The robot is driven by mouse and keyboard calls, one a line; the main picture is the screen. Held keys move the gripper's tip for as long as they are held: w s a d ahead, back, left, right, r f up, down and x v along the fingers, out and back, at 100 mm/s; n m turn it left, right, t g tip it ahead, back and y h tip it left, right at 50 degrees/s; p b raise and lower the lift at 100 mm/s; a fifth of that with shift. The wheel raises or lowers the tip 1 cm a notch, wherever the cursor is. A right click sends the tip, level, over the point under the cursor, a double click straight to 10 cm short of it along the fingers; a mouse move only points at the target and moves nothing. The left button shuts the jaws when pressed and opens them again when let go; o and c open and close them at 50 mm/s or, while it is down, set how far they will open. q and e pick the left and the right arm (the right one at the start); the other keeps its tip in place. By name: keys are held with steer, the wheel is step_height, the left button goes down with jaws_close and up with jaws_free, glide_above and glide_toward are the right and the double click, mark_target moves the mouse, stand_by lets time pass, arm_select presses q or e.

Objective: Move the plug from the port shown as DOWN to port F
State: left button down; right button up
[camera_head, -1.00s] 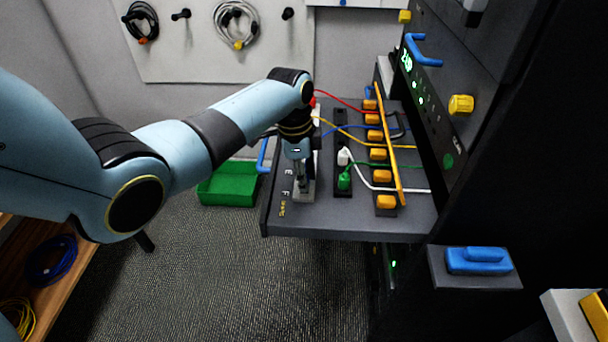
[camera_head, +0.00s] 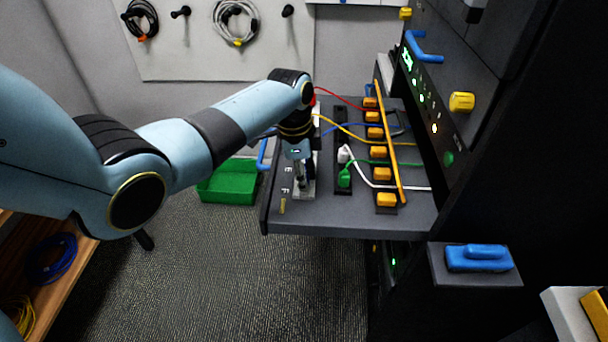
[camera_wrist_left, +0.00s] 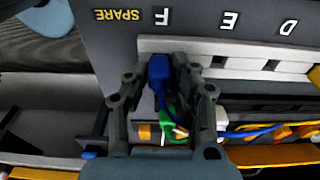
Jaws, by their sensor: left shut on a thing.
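My left gripper (camera_head: 302,190) points down over the pale port strip (camera_head: 311,188) on the grey shelf; its fingertips are small there. In the left wrist view my left gripper (camera_wrist_left: 163,80) is shut on a blue plug (camera_wrist_left: 160,74). The plug meets the pale port strip (camera_wrist_left: 245,50) in line with the letter F (camera_wrist_left: 162,18). It covers that port, so I cannot tell how deep it sits. The slots by E (camera_wrist_left: 229,20) and D (camera_wrist_left: 288,27) look empty. A blue cable (camera_wrist_left: 258,131) shows behind. My right gripper is out of view.
A white plug (camera_head: 343,154) and a green plug (camera_head: 344,178) stand in a dark strip close to the right of my gripper. Several orange blocks (camera_head: 377,152) and an orange bar (camera_head: 390,150) line the shelf. The dark rack rises at right. A green bin (camera_head: 230,183) lies left.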

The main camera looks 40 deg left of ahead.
arm_select(q)
steer(key=c, duration=0.6)
jaws_free()
steer(key=shift+o, duration=0.2)
steer(key=shift+r, duration=0.1)
step_height(320, 180, up, 7)
steer(key=p, duration=0.7)
steer(key=shift+p, duration=0.3)
steer(key=shift+s, duration=0.1)
